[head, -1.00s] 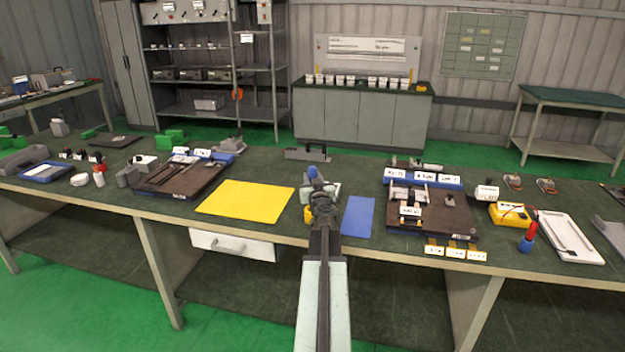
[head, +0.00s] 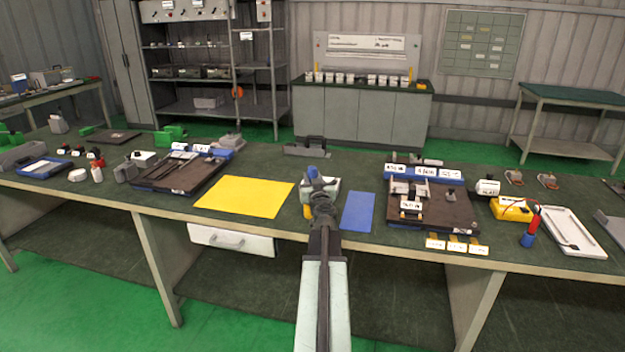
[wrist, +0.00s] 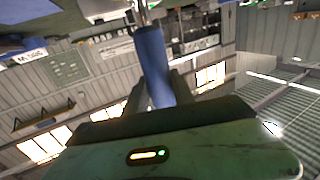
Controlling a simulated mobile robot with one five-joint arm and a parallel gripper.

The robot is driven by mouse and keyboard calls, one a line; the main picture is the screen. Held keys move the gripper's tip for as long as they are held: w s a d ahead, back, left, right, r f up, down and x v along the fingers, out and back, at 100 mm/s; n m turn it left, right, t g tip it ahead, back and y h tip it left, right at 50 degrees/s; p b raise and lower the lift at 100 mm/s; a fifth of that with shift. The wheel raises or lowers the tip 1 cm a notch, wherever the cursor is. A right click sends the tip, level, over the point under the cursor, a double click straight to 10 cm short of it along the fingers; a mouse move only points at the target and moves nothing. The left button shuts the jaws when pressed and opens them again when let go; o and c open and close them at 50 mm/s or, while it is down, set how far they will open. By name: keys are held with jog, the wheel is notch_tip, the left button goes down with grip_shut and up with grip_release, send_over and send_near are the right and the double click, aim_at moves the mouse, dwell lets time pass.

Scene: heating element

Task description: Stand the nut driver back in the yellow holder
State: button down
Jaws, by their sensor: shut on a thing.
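My gripper (head: 319,194) is in the middle of the head view, above the front half of the green bench. It is shut on the nut driver, whose blue handle (head: 312,172) shows just above the jaws. In the wrist view the blue handle (wrist: 153,65) stands between the two fingers, with a bright metal shaft (wrist: 143,12) running out at the top edge. A small yellow piece (head: 307,211) shows beside my gripper on the left and may be the yellow holder; the rest is hidden behind my arm.
A yellow mat (head: 245,197) lies left of my gripper and a blue mat (head: 357,212) right. A white-and-grey object (head: 330,186) is close behind the gripper. A dark fixture tray (head: 435,210), a yellow box (head: 512,208) and a red-and-blue tool (head: 531,228) stand farther right.

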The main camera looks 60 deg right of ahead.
jog(key=shift+f+b, duration=1.6)
jog(key=shift+f, duration=0.1)
jog(key=c, duration=1)
grip_release()
jog(key=shift+r, duration=0.1)
jog(key=shift+o, duration=0.2)
jog(key=v, duration=0.8)
